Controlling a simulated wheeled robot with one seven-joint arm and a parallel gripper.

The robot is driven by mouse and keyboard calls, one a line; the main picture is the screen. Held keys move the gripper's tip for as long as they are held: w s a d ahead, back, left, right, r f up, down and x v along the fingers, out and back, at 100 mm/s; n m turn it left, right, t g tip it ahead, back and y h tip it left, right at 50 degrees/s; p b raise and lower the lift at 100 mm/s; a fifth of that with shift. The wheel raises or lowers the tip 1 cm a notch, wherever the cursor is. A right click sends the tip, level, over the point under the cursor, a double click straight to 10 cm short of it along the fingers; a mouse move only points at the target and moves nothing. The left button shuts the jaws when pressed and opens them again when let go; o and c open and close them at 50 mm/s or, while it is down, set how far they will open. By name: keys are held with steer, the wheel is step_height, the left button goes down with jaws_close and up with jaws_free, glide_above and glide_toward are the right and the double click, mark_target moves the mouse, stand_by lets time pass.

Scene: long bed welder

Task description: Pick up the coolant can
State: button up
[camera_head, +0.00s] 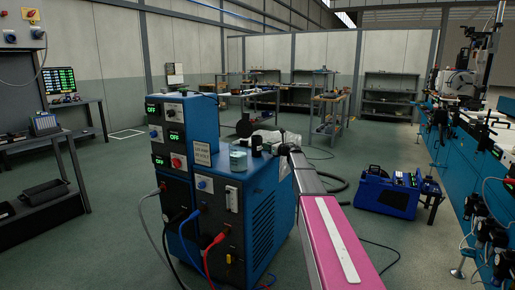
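A small pale teal, translucent container (239,161) stands upright on the lower top of the blue welding power unit (262,205), left of centre. It may be the coolant can, but I cannot read a label on it.
A long pink bar with a white strip (340,240) runs from the front toward the unit's right side. Cables hang at the unit's front. A blue case (388,193) sits on the floor at right, before the long blue welder bed (455,190). Floor at left is open.

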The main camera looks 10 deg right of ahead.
steer(key=x, duration=0.5)
steer(key=shift+d+r, duration=0.1)
steer(key=shift+r, duration=0.1)
jaws_close()
steer(key=shift+r, duration=0.25)
steer(key=shift+r, duration=1.75)
steer(key=w+a+r, duration=0.6)
steer(key=a+r, duration=0.1)
steer(key=a, duration=0.2)
steer(key=shift+w+a, duration=0.2)
steer(key=shift+a, duration=0.05)
steer(key=shift+a, duration=0.1)
